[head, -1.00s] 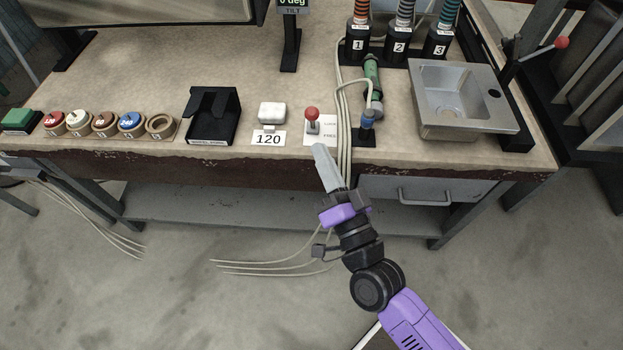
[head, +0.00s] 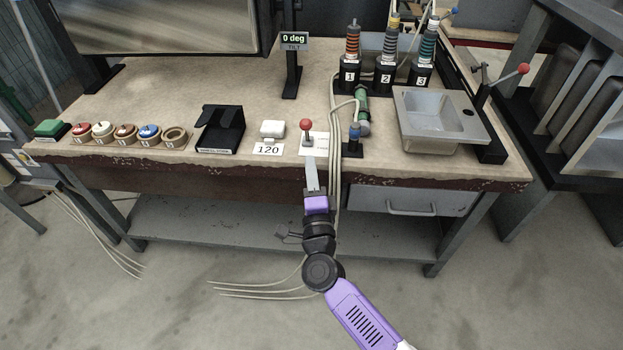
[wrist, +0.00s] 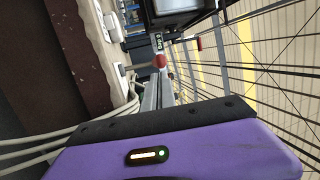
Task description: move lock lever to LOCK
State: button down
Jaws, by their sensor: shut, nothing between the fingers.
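The lock lever is a short stick with a red ball knob (head: 306,125), standing near the table's front edge beside a white label card (head: 320,142). The card's print is too small to read surely. The red knob also shows in the wrist view (wrist: 160,60), just beyond my fingertips. My gripper (head: 311,163) is shut and empty. Its long grey fingers point at the lever from the table's front side, with their tips just below it in the head view. I cannot tell whether they touch it. The fingers also show in the wrist view (wrist: 157,93).
A white block (head: 272,129) with a "120" card stands left of the lever. A sink (head: 440,120) and another red-knobbed lever (head: 523,69) stand farther right. A black holder (head: 220,130) is farther left.

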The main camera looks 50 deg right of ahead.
aim_at(309, 122)
jog(key=x, duration=0.8)
jog(key=shift+w+d, duration=0.1)
jog(key=shift+d, duration=0.05)
jog(key=shift+r+p, duration=0.2)
jog(key=shift+p, duration=0.3)
jog(key=p, duration=0.2)
jog(key=r+p, duration=0.1)
jog(key=p, duration=0.2)
jog(key=shift+w+d+r+g+y, duration=0.25)
jog(key=shift+w+d+g+y, duration=0.05)
jog(key=shift+g+y, duration=0.1)
jog(key=p, duration=0.3)
jog(key=shift+w+d+r, duration=0.15)
jog(key=shift+d+r, duration=0.05)
jog(key=p, duration=0.2)
jog(key=d+g+y+p, duration=0.1)
jog(key=shift+w+r+m+p, duration=0.2)
jog(key=shift+w+m+p, duration=0.1)
jog(key=shift+w+p, duration=0.1)
jog(key=shift+w+d+r+p, duration=0.3)
jog(key=shift+w+d+p, duration=0.25)
jog(key=shift+p, duration=0.55)
jog(key=shift+w+d+r+b, duration=0.2)
jog(key=shift+w+d, duration=0.6)
jog(key=shift+d, duration=0.3)
jog(key=shift+w+d+r+b, duration=0.15)
jog(key=shift+w+d, duration=0.6)
jog(key=shift+d, duration=0.4)
